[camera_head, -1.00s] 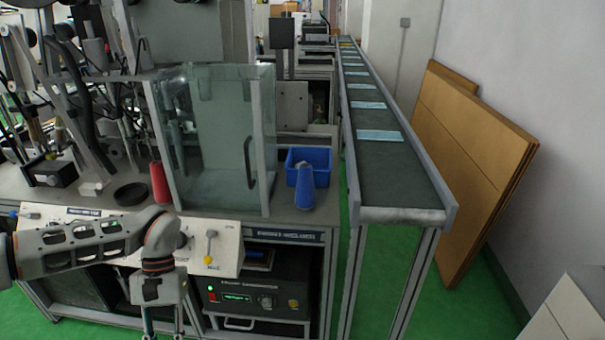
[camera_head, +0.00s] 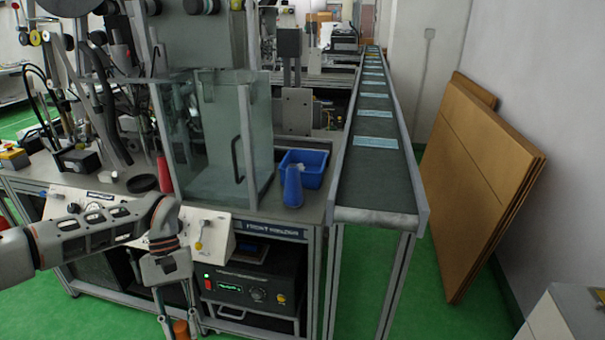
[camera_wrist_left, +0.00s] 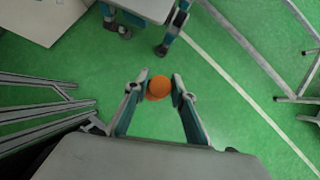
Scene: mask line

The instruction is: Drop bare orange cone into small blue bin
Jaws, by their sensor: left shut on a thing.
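An orange cone (camera_head: 180,329) is at the bottom edge of the head view, between the fingers of my left gripper (camera_head: 178,334). In the left wrist view, the left gripper (camera_wrist_left: 159,92) is shut on the orange cone (camera_wrist_left: 158,87), seen end-on above the green floor. The small blue bin (camera_head: 314,180) stands on the bench near its right end, well above and right of the gripper in the head view. Something pale is inside the bin. A right gripper (camera_wrist_left: 140,36) appears at the top of the wrist view, its fingers apart and empty.
A conveyor (camera_head: 378,180) runs along the bench's right. Brown boards (camera_head: 480,180) lean on the wall. Green floor is open in front.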

